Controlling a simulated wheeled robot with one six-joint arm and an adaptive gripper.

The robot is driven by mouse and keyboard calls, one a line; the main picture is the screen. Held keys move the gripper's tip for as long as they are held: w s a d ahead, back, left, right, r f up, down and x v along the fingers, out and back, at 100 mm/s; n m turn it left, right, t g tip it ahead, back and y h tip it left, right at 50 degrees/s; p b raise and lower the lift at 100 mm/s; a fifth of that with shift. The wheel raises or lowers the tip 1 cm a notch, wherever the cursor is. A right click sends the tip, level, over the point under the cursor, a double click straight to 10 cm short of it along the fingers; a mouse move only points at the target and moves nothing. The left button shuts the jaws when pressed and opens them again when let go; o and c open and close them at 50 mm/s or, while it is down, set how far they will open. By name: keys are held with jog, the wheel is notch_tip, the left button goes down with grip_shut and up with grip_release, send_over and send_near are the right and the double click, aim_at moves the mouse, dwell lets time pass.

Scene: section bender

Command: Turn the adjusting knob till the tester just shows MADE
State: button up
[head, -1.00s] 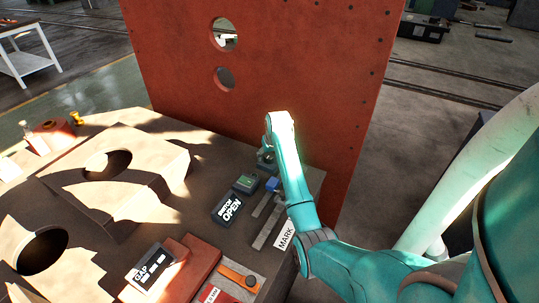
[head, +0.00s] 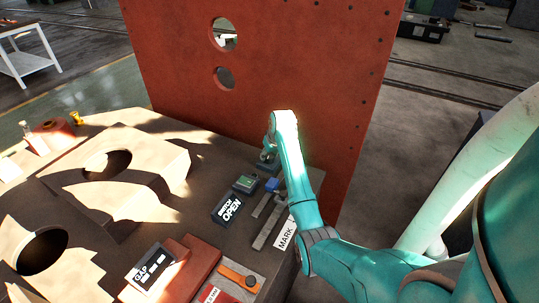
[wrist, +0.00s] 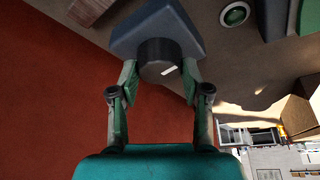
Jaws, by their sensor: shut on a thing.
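The adjusting knob (wrist: 158,58) is a dark round cap with a white mark, on a blue-grey block (wrist: 158,25), in the wrist view. My gripper (wrist: 160,70) is shut on the knob, one finger on each side. In the head view my gripper (head: 266,158) is at the right end of the bench, partly hidden by my arm. The tester (head: 228,208) beside it is a dark box whose display reads SWITCH OPEN.
A small box with a green face (head: 245,183) and a blue part (head: 272,184) stand close to my gripper. A GAP display (head: 153,268) and a MARK label (head: 285,235) are nearer. A tall red plate (head: 290,60) rises behind.

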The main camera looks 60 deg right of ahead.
jog(key=o, duration=1.1)
jog(key=shift+o, duration=0.2)
jog(key=v, duration=1.2)
dwell(0.4)
